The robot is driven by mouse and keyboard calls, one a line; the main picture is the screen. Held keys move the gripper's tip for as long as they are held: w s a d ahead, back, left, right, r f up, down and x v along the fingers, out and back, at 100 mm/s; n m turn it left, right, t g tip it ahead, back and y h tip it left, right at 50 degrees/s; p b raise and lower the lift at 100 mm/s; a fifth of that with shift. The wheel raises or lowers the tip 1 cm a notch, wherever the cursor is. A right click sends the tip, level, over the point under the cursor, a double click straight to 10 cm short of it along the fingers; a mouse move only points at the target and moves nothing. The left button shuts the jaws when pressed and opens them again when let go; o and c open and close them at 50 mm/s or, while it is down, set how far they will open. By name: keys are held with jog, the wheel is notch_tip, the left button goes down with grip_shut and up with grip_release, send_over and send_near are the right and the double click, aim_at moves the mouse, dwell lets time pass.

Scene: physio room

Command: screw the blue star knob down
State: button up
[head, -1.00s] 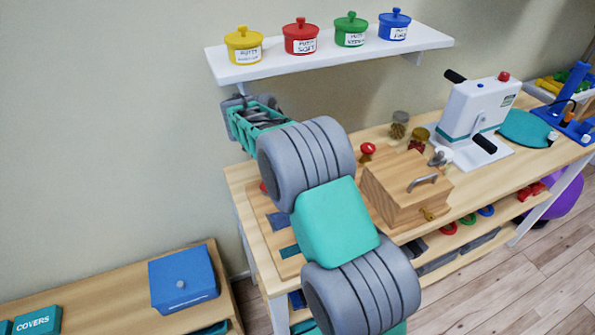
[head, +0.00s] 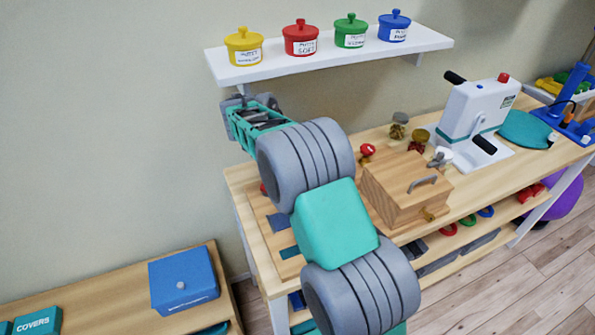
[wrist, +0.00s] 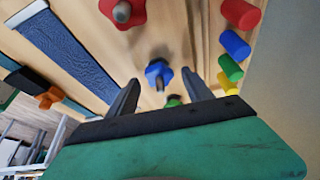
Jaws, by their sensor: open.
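The blue star knob (wrist: 158,73) is in the middle of the wrist view, over a light wooden board (wrist: 200,30), with a pale post end at its centre. My gripper (wrist: 160,77) is open, with one dark finger on each side of the knob. The fingers look clear of it, and I cannot tell how far they are above it. In the head view my arm hides the knob and my fingers do not show clearly.
A red knob (wrist: 122,12) and a partly hidden green knob (wrist: 173,101) stand in line with the blue one. Several coloured pegs (wrist: 235,44) line the right side. A dark blue strip (wrist: 62,50) lies left. A wooden box (head: 405,190) stands on the bench.

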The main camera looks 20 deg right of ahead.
jog(key=v, duration=0.3)
jog(key=shift+w, duration=0.1)
jog(key=a, duration=0.8)
jog(key=w+a, duration=0.1)
jog(key=a, duration=0.3)
